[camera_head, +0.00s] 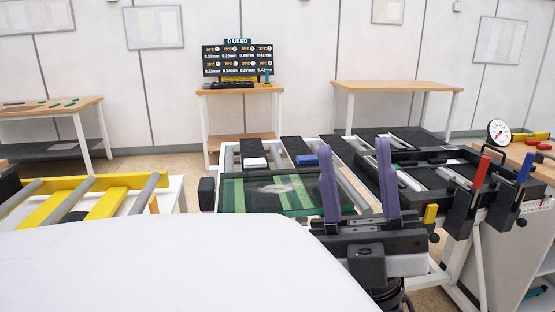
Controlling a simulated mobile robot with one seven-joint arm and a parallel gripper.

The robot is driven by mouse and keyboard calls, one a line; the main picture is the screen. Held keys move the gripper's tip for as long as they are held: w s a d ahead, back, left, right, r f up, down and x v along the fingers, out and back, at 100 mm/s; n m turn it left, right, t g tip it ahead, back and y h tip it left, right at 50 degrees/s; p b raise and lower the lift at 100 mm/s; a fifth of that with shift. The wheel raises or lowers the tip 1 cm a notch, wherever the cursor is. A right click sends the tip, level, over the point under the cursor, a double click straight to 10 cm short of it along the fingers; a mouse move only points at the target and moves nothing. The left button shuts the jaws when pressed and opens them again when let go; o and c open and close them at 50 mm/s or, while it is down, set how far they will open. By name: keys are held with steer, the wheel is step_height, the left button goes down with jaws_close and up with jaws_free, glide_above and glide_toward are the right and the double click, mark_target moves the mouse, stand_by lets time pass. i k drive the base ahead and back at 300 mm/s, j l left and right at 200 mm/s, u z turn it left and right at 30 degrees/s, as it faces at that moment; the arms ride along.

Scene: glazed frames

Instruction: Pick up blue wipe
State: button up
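The blue wipe (307,160) looks like a small flat blue block. It lies on a dark bar at the back of the frame stand, beyond the glass pane (235,193). My gripper (355,147) has two purple fingers that point up in the picture and stand wide apart, with nothing between them. It is nearer to me than the wipe and to its right in the picture. The left finger stands close to the wipe in the picture, but the wipe is not held.
A white block (255,163) lies on another dark bar left of the wipe. A black frame fixture (440,165) with red and blue handles and a dial gauge (498,132) stands at the right. Yellow rails (60,190) are at the left. A small table with a screen (238,62) stands behind.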

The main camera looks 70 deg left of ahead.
mark_target(310, 160)
steer(key=u, duration=1.95)
steer(key=i+l+u, duration=0.25)
steer(key=l, duration=0.35)
steer(key=i+l+u, duration=0.2)
steer(key=l, duration=0.45)
steer(key=l+u, duration=0.25)
steer(key=l, duration=0.4)
steer(key=i+l+u, duration=0.2)
steer(key=l, duration=0.5)
steer(key=i+l, duration=0.2)
steer(key=i+l+u, duration=0.1)
steer(key=l, duration=0.35)
steer(key=i+l, duration=0.25)
steer(key=i+l+u, duration=0.1)
steer(key=l, duration=0.3)
steer(key=i, duration=0.1)
